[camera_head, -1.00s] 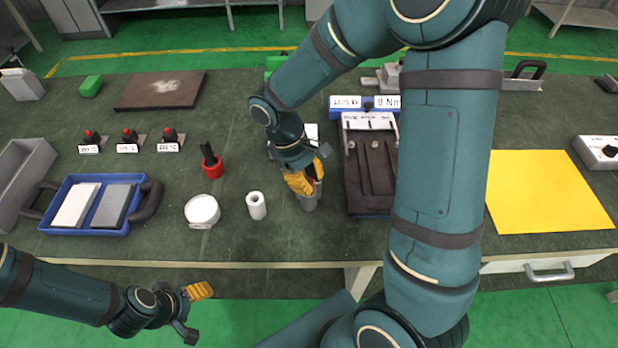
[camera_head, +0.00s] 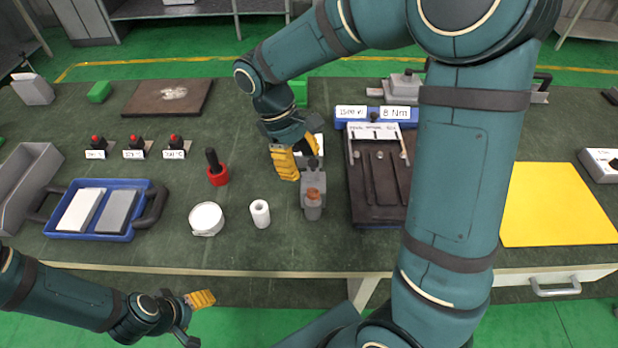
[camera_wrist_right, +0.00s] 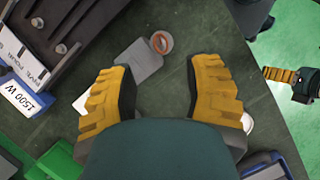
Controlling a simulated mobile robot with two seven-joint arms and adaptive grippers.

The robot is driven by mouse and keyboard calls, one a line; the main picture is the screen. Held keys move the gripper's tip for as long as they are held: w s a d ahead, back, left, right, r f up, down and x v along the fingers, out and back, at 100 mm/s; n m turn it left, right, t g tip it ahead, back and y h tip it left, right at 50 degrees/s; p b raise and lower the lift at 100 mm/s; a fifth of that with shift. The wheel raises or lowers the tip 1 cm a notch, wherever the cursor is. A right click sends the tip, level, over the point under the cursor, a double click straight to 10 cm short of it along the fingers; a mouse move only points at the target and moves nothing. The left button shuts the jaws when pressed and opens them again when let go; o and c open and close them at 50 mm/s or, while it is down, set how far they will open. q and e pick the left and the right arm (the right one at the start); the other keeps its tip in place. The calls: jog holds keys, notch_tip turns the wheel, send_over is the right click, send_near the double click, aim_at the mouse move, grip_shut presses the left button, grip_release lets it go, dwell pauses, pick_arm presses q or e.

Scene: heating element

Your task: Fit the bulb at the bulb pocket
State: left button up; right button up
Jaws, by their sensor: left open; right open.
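A grey block (camera_head: 312,180) with a copper-coloured round piece (camera_head: 313,193) at its front end stands on the bench. Both also show in the right wrist view, the block (camera_wrist_right: 137,62) and the round piece (camera_wrist_right: 161,42). No part is clearly marked as the bulb or the bulb pocket, so I cannot tell which they are. My right gripper (camera_head: 297,157) is open and empty, above and behind the round piece; its yellow-padded fingers are wide apart in the wrist view (camera_wrist_right: 160,85). My left gripper (camera_head: 196,317) is open and empty, in front of the bench edge.
A dark grooved fixture (camera_head: 381,208) stands right of the block. A white roll (camera_head: 260,213), a white round container (camera_head: 206,218) and a red-based black tool (camera_head: 217,170) stand to the left. A blue tray (camera_head: 92,236) lies further left, a yellow mat (camera_head: 556,207) at the right.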

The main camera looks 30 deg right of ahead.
jog(key=shift+v, duration=1.9)
